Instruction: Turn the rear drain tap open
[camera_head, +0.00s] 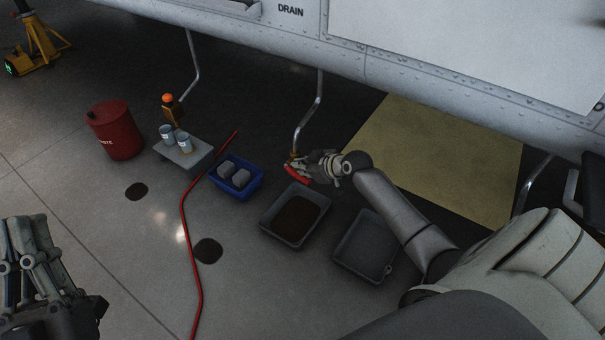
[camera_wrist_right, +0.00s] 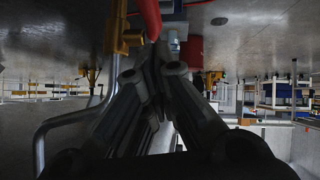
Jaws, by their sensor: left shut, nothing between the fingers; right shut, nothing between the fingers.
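The drain tap is a small brass body (camera_head: 293,157) with a red lever (camera_head: 297,176), at the lower end of a bent metal pipe (camera_head: 318,95) under the aircraft's belly. In the wrist view the brass body (camera_wrist_right: 119,38) is at upper left and the red lever (camera_wrist_right: 150,16) at the top centre. My right gripper (camera_head: 314,166) is shut and empty beside the tap, with its fingertips close to the lever. I cannot tell whether they touch. My left gripper (camera_head: 28,232) is shut and empty at the lower left, far from the tap.
A grey tray with dark contents (camera_head: 268,222) is below the tap, with an empty-looking grey tray (camera_head: 343,250) to its right. A blue bin (camera_head: 231,189), a board with cups (camera_head: 197,158), a red can (camera_head: 117,130) and a red hose (camera_head: 184,228) are to the left. The fuselage (camera_head: 345,53) hangs above.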

